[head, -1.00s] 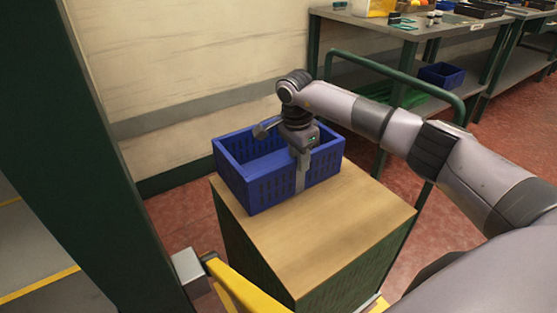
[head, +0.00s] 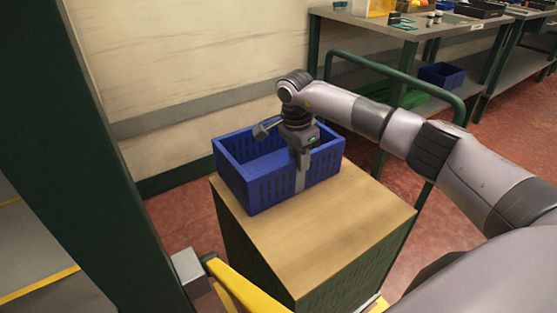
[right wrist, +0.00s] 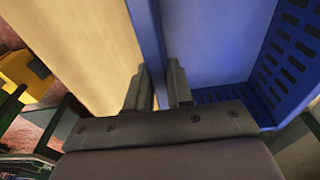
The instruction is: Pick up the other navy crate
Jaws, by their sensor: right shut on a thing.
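A navy crate (head: 262,188) with slotted walls sits on the wooden top of a green cabinet, near its far left edge. It looks empty from above. My right gripper (head: 302,165) points down at the crate's near right wall, with one finger outside it. In the right wrist view the two fingers (right wrist: 158,88) straddle the crate's wall (right wrist: 150,40) and are shut on it. Another blue crate (head: 442,75) stands on the lower shelf of the workbench at the back right. My left gripper is not in view.
The cabinet top (head: 340,220) is bare in front of the crate. A dark green post (head: 90,150) stands at the left. A green rail (head: 400,85) and a workbench (head: 420,28) are behind. A yellow bar (head: 245,290) lies at the cabinet's near side.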

